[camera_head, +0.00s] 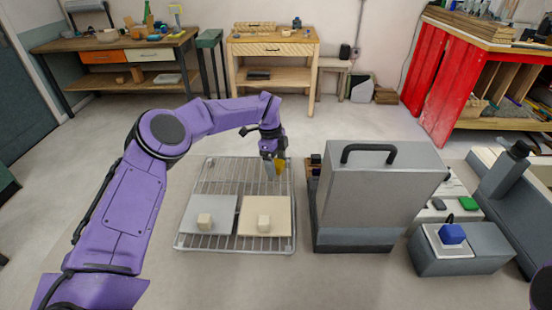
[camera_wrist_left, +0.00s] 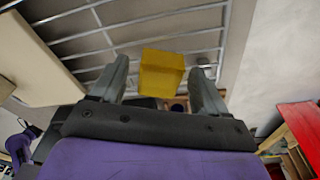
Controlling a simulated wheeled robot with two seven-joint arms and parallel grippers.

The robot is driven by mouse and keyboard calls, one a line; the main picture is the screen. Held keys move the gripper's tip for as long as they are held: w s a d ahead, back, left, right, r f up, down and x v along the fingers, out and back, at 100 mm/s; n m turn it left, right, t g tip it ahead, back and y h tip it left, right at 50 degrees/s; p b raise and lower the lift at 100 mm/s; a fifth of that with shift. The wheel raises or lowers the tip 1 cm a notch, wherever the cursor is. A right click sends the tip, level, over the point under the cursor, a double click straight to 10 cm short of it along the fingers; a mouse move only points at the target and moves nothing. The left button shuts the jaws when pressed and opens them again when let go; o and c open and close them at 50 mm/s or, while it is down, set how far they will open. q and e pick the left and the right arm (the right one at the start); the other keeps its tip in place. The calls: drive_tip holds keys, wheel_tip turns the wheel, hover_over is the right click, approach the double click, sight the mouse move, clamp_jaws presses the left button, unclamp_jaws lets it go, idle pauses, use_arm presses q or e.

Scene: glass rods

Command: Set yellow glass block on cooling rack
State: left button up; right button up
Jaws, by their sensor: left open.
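The yellow glass block (camera_head: 282,166) is at the far right part of the wire cooling rack (camera_head: 212,173), partly hidden by my left gripper (camera_head: 273,167). In the left wrist view the yellow block (camera_wrist_left: 163,71) lies between the spread fingers of my left gripper (camera_wrist_left: 161,80), with a visible gap on each side. Rack bars (camera_wrist_left: 120,30) show around it. It appears to sit on the bars near the rack's right edge, though its underside is hidden. My right gripper is not in view.
A grey plate (camera_head: 210,225) and a cream plate (camera_head: 278,216), each bearing a small cream block, occupy the rack's near half. A tall grey box with a black handle (camera_head: 375,190) stands just right of the rack. The rack's far left is bare.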

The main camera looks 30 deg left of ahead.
use_arm(q)
drive_tip(key=shift+w+a+r, duration=0.1)
drive_tip(key=shift+r, duration=0.45)
wheel_tip(320, 180, up, 11)
drive_tip(key=a+b, duration=0.1)
drive_tip(key=b, duration=0.1)
drive_tip(key=shift+a, duration=0.3)
